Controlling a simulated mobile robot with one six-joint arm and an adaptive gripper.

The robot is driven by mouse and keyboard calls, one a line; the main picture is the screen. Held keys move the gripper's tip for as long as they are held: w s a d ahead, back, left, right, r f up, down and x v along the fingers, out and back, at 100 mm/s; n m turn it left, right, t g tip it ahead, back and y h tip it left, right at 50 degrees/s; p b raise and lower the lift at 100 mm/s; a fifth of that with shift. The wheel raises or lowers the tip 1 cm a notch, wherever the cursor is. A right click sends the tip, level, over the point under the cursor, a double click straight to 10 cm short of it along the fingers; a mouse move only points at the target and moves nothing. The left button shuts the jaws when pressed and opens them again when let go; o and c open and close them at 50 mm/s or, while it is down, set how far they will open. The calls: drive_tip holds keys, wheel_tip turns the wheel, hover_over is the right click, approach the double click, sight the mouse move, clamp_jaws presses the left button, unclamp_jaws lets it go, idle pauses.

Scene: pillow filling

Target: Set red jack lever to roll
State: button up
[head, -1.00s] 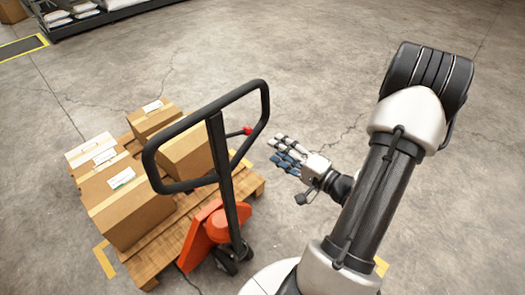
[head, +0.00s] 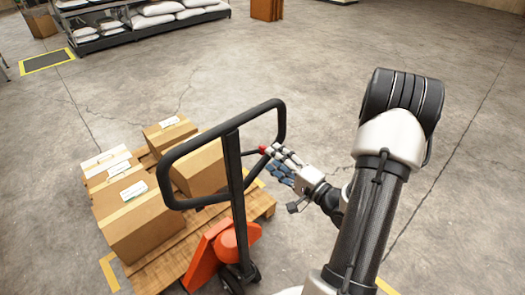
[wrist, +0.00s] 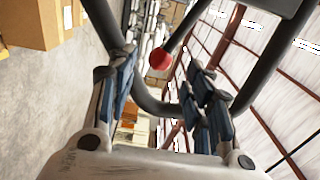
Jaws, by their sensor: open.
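The red pallet jack (head: 209,255) has a tall black handle loop (head: 282,125). Its lever ends in a red knob (head: 263,150) at the right side of the loop. My gripper (head: 281,163) is open beside the knob, its fingertips very close to it in the head view. In the wrist view the red knob (wrist: 161,60) shows beyond and between the spread fingers of my gripper (wrist: 160,85), with the dark lever rod running up to the right. Nothing is held. I cannot tell whether a finger touches the knob.
A wooden pallet (head: 262,203) with several cardboard boxes (head: 137,218) sits on the jack's forks at left. A shelf with white sacks (head: 157,10) stands at the back. The concrete floor to the right is clear.

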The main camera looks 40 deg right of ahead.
sight(262, 149)
drive_tip(key=shift+w+a+r, duration=0.1)
drive_tip(key=shift+w+r, duration=0.05)
drive_tip(key=shift+w, duration=1)
drive_tip(key=shift+w+a+r, duration=0.1)
drive_tip(key=shift+w, duration=1.05)
drive_tip(key=shift+w+p, duration=0.3)
drive_tip(key=shift+w, duration=0.5)
drive_tip(key=shift+o, duration=0.4)
drive_tip(key=shift+f, duration=0.1)
drive_tip(key=c, duration=0.7)
drive_tip(key=shift+a, duration=0.1)
